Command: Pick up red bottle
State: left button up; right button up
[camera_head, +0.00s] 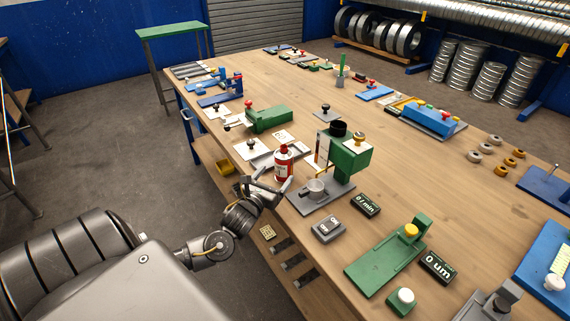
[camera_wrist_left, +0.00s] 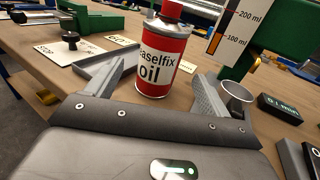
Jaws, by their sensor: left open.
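The red bottle (camera_head: 283,162) is a red can with a white label, standing upright on the wooden table near its left edge. In the left wrist view the bottle (camera_wrist_left: 160,55) shows a label reading "Oil" and a red cap. My left gripper (camera_head: 272,184) is open at the table edge, just in front of the bottle. In the wrist view its two fingers point toward the bottle, one on each side, and the bottle stands between or just beyond the fingertips. I cannot tell whether either finger touches it. My right gripper is not in view.
A green stand (camera_head: 347,160) with a grey base and a metal cup (camera_head: 316,188) stands close to the right of the bottle. A white card (camera_head: 251,149) and a green block (camera_head: 269,118) lie behind it. A grey switch box (camera_head: 328,229) sits nearer.

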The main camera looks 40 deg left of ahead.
aim_at(280, 169)
pick_arm(q)
jog(key=x, duration=0.3)
jog(key=shift+w+a+f, duration=0.1)
jog(key=shift+w, duration=0.4)
jog(key=shift+w+a+p, duration=0.1)
jog(key=shift+w+p, duration=0.1)
jog(key=shift+p, duration=0.15)
jog(key=p+x, duration=0.1)
jog(key=x, duration=0.2)
jog(key=shift+w, duration=0.35)
jog(key=shift+w+a, duration=0.15)
jog(key=shift+w, duration=0.3)
jog(key=c, duration=1.2)
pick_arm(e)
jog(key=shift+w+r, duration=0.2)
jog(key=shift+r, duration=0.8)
